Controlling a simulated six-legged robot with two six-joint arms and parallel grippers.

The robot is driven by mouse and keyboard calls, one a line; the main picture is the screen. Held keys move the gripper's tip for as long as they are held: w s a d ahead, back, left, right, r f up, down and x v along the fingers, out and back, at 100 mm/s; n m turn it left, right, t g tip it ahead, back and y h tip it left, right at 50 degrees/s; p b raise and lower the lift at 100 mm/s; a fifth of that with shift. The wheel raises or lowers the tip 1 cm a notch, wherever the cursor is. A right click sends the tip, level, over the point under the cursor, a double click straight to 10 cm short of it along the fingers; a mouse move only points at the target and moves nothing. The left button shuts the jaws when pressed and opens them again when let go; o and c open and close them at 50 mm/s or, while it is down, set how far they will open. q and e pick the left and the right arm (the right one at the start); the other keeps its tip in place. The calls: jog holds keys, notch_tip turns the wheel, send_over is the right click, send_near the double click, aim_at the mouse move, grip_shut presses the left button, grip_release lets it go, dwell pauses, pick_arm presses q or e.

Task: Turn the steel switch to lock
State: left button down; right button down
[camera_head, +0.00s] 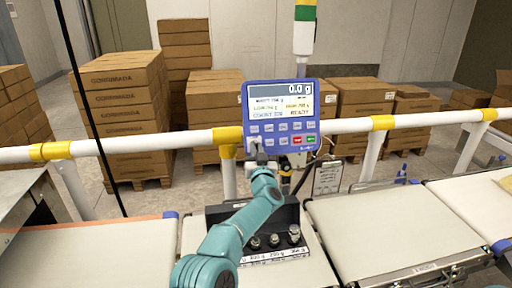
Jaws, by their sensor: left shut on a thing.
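A blue control panel (281,114) with a display reading 0.0 g and several buttons stands upright in the middle. My left gripper (257,150) reaches up to the lower left corner of this panel. It is shut on a small part there, which I take to be the steel switch; the fingers mostly hide it, and its setting cannot be read. My right gripper is not in view.
A black block (258,218) with several steel knobs or weights sits below the panel, close to my left arm. Pale belts (397,225) lie on both sides. A white rail (180,141) with yellow joints runs behind. Stacked cartons (120,95) stand beyond it.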

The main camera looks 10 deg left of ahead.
pick_arm(q)
jog(key=shift+n+y+p, duration=0.3)
jog(key=shift+n+p, duration=0.05)
jog(key=shift+n, duration=0.35)
jog(key=c, duration=1.2)
grip_release()
jog(key=shift+d, duration=0.1)
jog(key=b+v, duration=0.3)
jog(key=v, duration=0.5)
jog(key=b+v, duration=0.3)
jog(key=v, duration=0.5)
jog(key=shift+s+d+r, duration=0.15)
jog(key=shift+d+r, duration=0.05)
